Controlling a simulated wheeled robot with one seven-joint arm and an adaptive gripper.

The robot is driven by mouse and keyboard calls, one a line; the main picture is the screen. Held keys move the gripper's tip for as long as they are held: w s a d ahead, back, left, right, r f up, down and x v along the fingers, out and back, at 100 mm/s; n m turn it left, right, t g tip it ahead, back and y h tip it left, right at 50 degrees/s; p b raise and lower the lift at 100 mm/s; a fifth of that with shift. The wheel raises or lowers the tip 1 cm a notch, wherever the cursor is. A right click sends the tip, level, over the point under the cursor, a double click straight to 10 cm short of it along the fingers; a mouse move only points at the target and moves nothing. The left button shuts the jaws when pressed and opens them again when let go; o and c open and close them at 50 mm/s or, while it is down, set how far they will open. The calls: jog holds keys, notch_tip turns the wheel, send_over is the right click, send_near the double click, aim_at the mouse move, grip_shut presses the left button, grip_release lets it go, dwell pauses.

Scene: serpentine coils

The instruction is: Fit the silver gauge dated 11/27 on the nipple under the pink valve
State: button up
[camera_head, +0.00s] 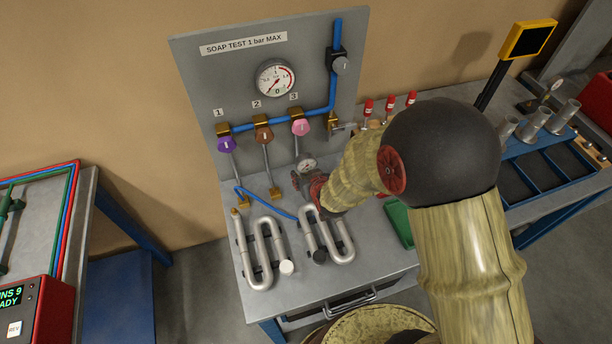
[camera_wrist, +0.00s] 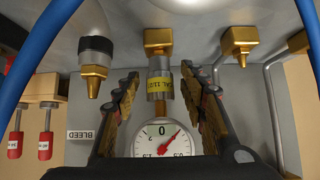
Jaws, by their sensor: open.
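In the head view, the pink valve (camera_head: 300,127) is third on the grey panel, under label 3. The silver gauge (camera_head: 307,164), with a white dial, sits below it at my gripper (camera_head: 306,180). In the wrist view, the gauge (camera_wrist: 165,138) hangs between my gripper's spread fingers (camera_wrist: 161,78), its collar carrying a yellow tag that seems to read CAL 11/27. The collar is upright, in line with and apparently touching the brass nipple (camera_wrist: 158,42) above. The fingers stand either side, apparently clear of the collar. How deeply it is seated cannot be told.
Purple (camera_head: 227,145) and brown (camera_head: 263,135) valves sit left on the blue pipe. Silver serpentine coils (camera_head: 262,252) lie on the bench below. In the wrist view, another brass nipple (camera_wrist: 240,42) is close right, a grey-collared fitting (camera_wrist: 95,55) left, and blue hoses flank both sides.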

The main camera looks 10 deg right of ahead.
jog(key=shift+s+r, duration=0.1)
jog(key=v, duration=1.1)
jog(key=shift+s+r, duration=0.2)
jog(key=shift+s, duration=0.1)
jog(key=shift+f, duration=0.1)
